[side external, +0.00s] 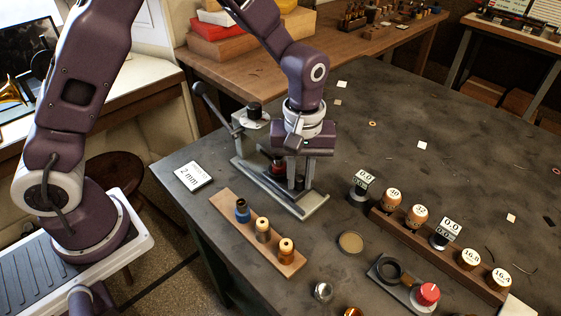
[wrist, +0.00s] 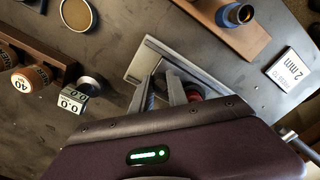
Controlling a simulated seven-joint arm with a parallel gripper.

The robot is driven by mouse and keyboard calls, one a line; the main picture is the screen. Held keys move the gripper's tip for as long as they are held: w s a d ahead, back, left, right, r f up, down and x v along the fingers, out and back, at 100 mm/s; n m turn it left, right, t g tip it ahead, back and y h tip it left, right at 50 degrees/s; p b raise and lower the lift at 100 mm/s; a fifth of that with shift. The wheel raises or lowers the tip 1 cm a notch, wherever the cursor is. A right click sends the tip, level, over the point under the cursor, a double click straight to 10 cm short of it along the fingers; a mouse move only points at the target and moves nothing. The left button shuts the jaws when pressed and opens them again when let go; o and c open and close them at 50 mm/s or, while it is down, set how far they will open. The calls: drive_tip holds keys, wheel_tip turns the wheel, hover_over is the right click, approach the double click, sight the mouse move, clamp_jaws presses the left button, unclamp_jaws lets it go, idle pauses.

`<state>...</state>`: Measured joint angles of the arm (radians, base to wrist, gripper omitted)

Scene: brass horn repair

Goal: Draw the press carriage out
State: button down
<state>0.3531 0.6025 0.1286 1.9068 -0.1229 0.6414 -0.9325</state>
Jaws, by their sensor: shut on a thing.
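The press (side external: 242,143) stands on the dark bench, with a lever (side external: 210,107) slanting up at its left and a black knob on top. Its pale metal rails (side external: 312,207) run toward the front right and end in a crosspiece. My gripper (side external: 291,180) is low over these rails, pointing down. In the wrist view its two fingers (wrist: 165,94) are shut on a part of the press carriage, which they and the gripper body mostly hide. A dark red part (side external: 277,165) sits beside the fingers; it also shows in the wrist view (wrist: 193,91).
A wooden block (side external: 273,252) with several plugs lies in front of the press. A "2 mm" card (side external: 194,176) lies to the left. A small gauge (side external: 361,187) and a wooden rack (side external: 410,228) of labelled pieces stand to the right. Bare bench lies beyond the crosspiece.

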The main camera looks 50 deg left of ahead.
drive_tip(key=shift+d+r, duration=0.1)
drive_tip(key=shift+d, duration=1.6)
drive_tip(key=c, duration=1.6)
unclamp_jaws()
drive_tip(key=shift+d, duration=0.1)
wheel_tip(320, 180, up, 7)
